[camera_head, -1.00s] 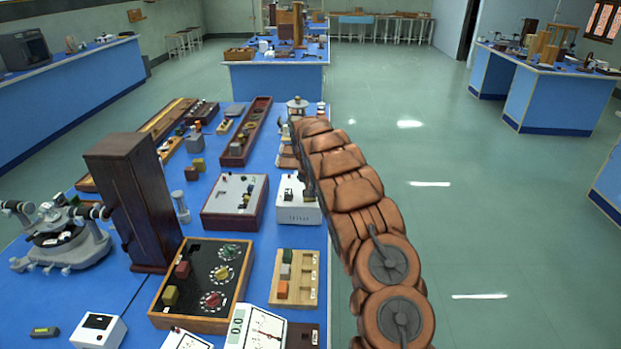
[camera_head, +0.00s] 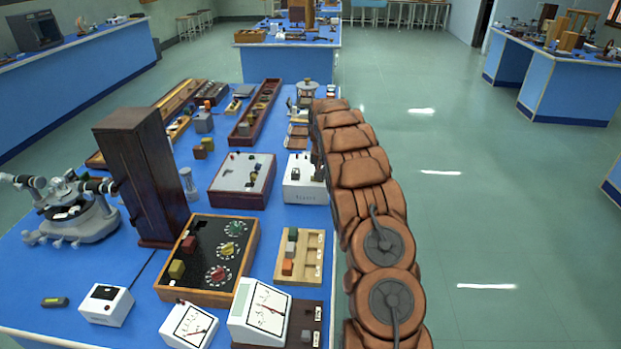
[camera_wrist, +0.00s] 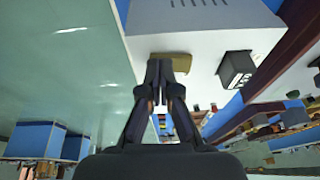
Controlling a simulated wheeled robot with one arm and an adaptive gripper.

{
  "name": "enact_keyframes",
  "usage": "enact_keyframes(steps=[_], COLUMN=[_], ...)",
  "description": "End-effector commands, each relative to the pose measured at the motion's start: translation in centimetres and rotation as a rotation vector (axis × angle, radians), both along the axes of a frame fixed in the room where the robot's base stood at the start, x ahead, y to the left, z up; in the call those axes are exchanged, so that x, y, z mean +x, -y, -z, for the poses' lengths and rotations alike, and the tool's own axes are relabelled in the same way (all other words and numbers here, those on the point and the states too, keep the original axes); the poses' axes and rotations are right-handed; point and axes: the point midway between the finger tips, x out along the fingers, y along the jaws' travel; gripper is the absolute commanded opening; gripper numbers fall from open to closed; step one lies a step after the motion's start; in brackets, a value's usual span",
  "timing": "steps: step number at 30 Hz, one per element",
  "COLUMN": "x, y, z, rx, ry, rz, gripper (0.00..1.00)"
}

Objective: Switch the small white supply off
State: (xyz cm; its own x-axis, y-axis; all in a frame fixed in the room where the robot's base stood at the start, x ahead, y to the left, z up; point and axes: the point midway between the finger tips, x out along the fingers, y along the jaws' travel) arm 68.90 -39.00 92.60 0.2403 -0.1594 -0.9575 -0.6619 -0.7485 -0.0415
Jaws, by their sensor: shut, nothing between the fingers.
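The small white supply (camera_head: 304,190) stands on the blue bench beside my arm in the head view. In the wrist view the white box (camera_wrist: 205,45) fills the upper middle, with dark slots in its face. A black block-like part (camera_wrist: 236,68) sits on it at the right. A tan part (camera_wrist: 181,62) shows just behind my fingertips. My gripper (camera_wrist: 157,68) is shut and empty, its tips close to the box's edge and the tan part; I cannot tell whether they touch. In the head view my arm hides the gripper and the supply's right side.
A dark red box with a grey panel (camera_head: 242,182) stands left of the supply. A wooden block holder (camera_head: 313,262), a dial panel (camera_head: 214,258) and white meters (camera_head: 262,310) are nearer. A tall dark cabinet (camera_head: 140,180) stands at left. Open floor (camera_head: 490,230) lies right of my arm.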

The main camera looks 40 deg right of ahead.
Motion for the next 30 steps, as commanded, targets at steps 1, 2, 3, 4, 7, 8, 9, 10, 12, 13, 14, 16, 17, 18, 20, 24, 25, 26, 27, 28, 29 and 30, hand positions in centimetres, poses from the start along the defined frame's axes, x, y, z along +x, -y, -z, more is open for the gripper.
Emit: enact_keyframes(steps=[1,2,3,4,7,8,9,10,12,13,14,16,17,18,20,24,25,26,27,28,29,30], x=[0.0,0.1,0.1,0.1,0.1,0.1,0.2,0.3,0.4,0.5,0.6,0.8,0.8,0.9,1.0,1.1,1.1,1.1,1.1,1.1,1.1,1.1], y=[-0.2,-0.2,-0.2,-0.2,-0.3,-0.3,-0.4,-0.4,-0.6,-0.7,-0.8,-1.0,-1.1,-1.2,-1.3,-1.5,-1.5,-1.5,-1.4,-1.4,-1.4,-1.4], z=[0.0,0.0,0.0,0.1,0.1,0.1,0.1,0.1,0.0,0.0,0.0,-0.1,-0.1,-0.2,-0.2,-0.3,-0.3,-0.3,-0.3,-0.3,-0.3,-0.3], rx=[-0.001,-0.001,-0.001,-0.001,0.0,0.0,-0.001,-0.001,-0.002,-0.002,-0.002,-0.002,-0.002,-0.002,-0.002,-0.001,-0.001,-0.001,-0.001,-0.001,-0.001,-0.002], ry=[-0.003,-0.003,-0.003,-0.003,-0.004,-0.004,-0.004,-0.004,-0.003,-0.003,-0.003,-0.003,-0.003,-0.003,-0.004,-0.004,-0.004,-0.004,-0.004,-0.004,-0.004,-0.004], rz=[-0.002,-0.003,-0.003,-0.003,-0.003,-0.003,-0.004,-0.004,-0.004,-0.005,-0.005,-0.005,-0.005,-0.005,-0.005,-0.004,-0.004,-0.004,-0.004,-0.004,-0.004,-0.004], gripper=[0.0,0.0,0.0,0.0,0.0,0.0,0.0,0.0,0.0,0.0,0.0,0.0,0.0,0.0,0.0,0.0,0.0,0.0,0.0,0.0,0.0,0.0])
